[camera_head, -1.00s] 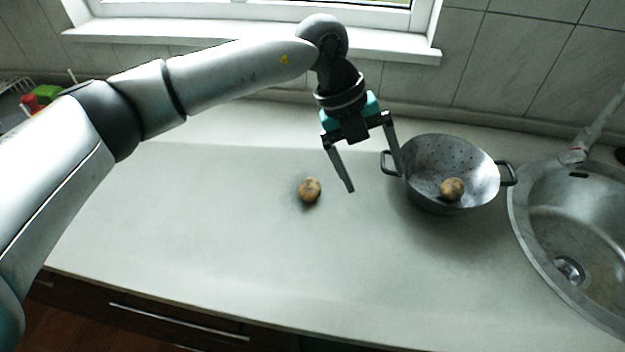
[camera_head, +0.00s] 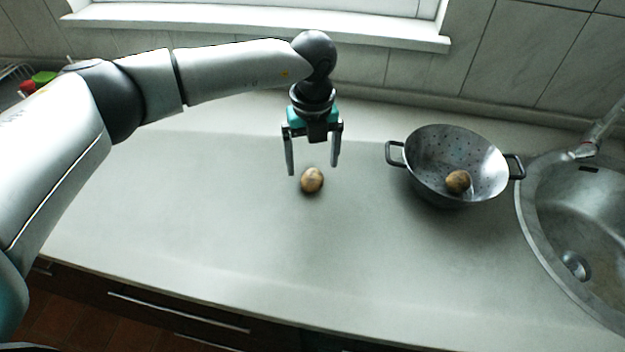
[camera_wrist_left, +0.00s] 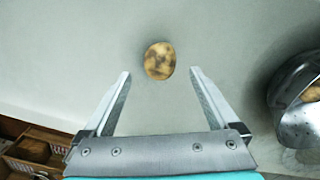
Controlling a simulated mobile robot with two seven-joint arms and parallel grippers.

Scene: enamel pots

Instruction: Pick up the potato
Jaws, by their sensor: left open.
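A brown potato (camera_head: 311,180) lies on the pale worktop near the middle of the head view. A second potato (camera_head: 458,181) lies inside the grey metal colander (camera_head: 433,150) to the right. My left gripper (camera_head: 312,172) is open and empty, its fingers pointing down above and around the lone potato in the head view. In the left wrist view the lone potato (camera_wrist_left: 159,60) sits just beyond the fingertips, centred between the two open fingers (camera_wrist_left: 160,74). My right gripper is not in view.
The colander has a handle on each side and shows at the right of the left wrist view (camera_wrist_left: 295,125). A round metal sink (camera_head: 530,215) is at the far right. The worktop (camera_head: 200,240) around the lone potato is clear.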

